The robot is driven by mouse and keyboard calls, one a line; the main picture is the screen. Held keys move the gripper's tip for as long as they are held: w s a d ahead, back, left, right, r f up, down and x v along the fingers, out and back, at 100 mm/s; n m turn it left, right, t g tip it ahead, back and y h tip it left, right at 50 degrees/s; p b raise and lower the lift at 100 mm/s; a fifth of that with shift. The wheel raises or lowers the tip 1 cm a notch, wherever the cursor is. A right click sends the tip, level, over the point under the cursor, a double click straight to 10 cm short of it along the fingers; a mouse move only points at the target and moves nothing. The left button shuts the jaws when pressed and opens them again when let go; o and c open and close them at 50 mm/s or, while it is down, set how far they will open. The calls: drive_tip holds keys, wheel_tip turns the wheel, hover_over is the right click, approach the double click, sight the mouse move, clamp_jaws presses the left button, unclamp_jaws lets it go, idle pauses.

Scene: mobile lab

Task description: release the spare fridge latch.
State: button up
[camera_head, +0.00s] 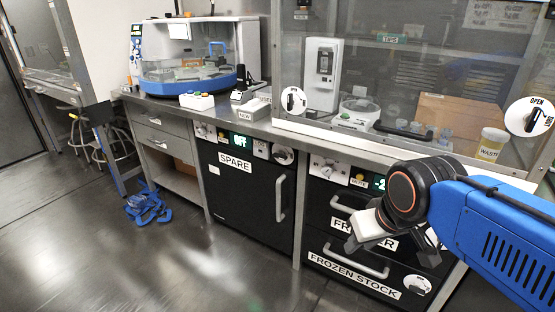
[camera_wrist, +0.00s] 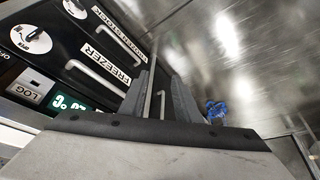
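The spare fridge (camera_head: 237,205) is a black door labelled SPARE under the bench in the head view. Its upright handle (camera_head: 280,200) is at the right side of the door. A round white dial with a dark knob (camera_head: 284,155) is on the strip above, beside a display reading OFF; its pointer setting is too small to read. My gripper (camera_head: 355,240) is in front of the freezer drawers, right of the spare fridge and apart from its dial. In the wrist view, its two grey fingers (camera_wrist: 160,98) stand apart with nothing held between them.
The freezer drawer (camera_head: 350,213) and frozen stock drawer (camera_head: 360,268) have protruding bar handles close to my gripper. Blue tangled items (camera_head: 147,204) lie on the floor at left. A glass-fronted hood is above the bench. The floor before the spare fridge is clear.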

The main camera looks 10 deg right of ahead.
sight(278, 158)
drive_tip(key=shift+d, duration=0.1)
idle(0.5)
drive_tip(key=w+d+f+n+g+h, duration=0.15)
drive_tip(key=w+h, duration=0.35)
drive_tip(key=w, duration=0.5)
drive_tip(key=w+n+g+h, duration=0.15)
drive_tip(key=w+h, duration=0.35)
drive_tip(key=w, duration=0.6)
drive_tip(key=w+a+f+n+t+h, duration=0.1)
drive_tip(key=w+a+f+n+t, duration=0.2)
drive_tip(key=w+a+t, duration=0.5)
drive_tip(key=w+a+f+n+t+h, duration=0.25)
drive_tip(key=w+a, duration=0.65)
drive_tip(key=a, duration=0.5)
drive_tip(key=shift+n+t+y, duration=0.25)
drive_tip(key=shift+y, duration=0.1)
drive_tip(key=x, duration=1.7)
drive_tip(key=shift+w+d, duration=0.25)
drive_tip(key=shift+d, duration=0.05)
clamp_jaws()
